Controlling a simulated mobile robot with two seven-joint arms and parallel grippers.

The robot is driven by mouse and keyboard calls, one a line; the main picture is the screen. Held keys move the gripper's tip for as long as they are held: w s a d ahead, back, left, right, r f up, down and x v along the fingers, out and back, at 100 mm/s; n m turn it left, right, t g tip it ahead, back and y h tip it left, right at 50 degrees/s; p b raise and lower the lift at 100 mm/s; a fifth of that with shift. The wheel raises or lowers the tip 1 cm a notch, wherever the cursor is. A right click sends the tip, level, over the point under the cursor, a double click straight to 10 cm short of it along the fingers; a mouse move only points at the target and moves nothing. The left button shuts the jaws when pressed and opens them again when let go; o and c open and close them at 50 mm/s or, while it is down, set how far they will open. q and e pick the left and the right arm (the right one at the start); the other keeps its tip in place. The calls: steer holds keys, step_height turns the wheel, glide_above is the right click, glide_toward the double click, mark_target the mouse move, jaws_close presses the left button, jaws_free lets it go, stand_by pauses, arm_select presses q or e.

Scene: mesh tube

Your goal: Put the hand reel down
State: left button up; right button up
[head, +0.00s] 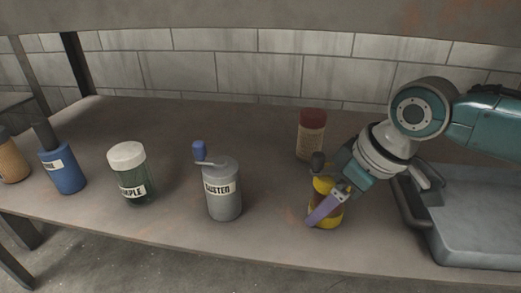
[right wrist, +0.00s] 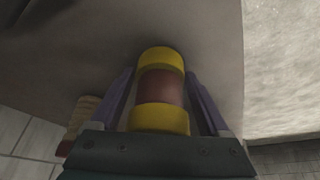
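The hand reel (head: 325,187), a yellow and red-brown cylinder with a dark knob on top, is upright near the front edge of the shelf. My right gripper (head: 322,208) comes down from the right with its purple fingers around it. In the right wrist view the reel (right wrist: 160,88) lies between the two fingers, which appear to press its sides. Whether its base touches the shelf is hard to tell. My left gripper is not in view.
A grey cranked canister (head: 222,200), a green jar with white lid (head: 133,187), a blue bottle (head: 64,175) and an orange container (head: 11,160) stand left. A red-lidded jar (head: 312,130) stands behind the reel. A grey tray (head: 475,215) is right. The shelf (head: 270,165) has free room between.

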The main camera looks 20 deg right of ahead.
steer(key=shift+w+r, duration=0.1)
steer(key=shift+r, duration=0.2)
steer(key=p, duration=0.1)
steer(key=s+r+p, duration=0.1)
steer(key=shift+s+d+r+p, duration=0.15)
steer(key=shift+d+r+p, duration=0.1)
steer(key=shift+p, duration=0.05)
steer(key=s+d+p, duration=0.1)
steer(key=s, duration=0.2)
steer(key=s+d+p, duration=0.2)
steer(key=s, duration=0.1)
steer(key=s+d+p, duration=0.1)
steer(key=s+p, duration=0.1)
steer(key=s, duration=0.1)
steer(key=shift+s+d+f, duration=0.2)
steer(key=shift+s+d, duration=0.05)
steer(key=shift+s, duration=0.15)
steer(key=s+a+r+y, duration=0.1)
steer(key=s+a, duration=0.2)
steer(key=a, duration=0.3)
steer(key=s+a+r, duration=0.2)
steer(key=a, duration=0.4)
steer(key=s+r+m+h, duration=0.2)
steer(key=s+r+m, duration=0.1)
steer(key=s+r, duration=0.2)
step_height(320, 180, up, 2)
steer(key=shift+d+r+h, duration=0.1)
steer(key=shift+d+h, duration=0.2)
steer(key=shift+d, duration=0.15)
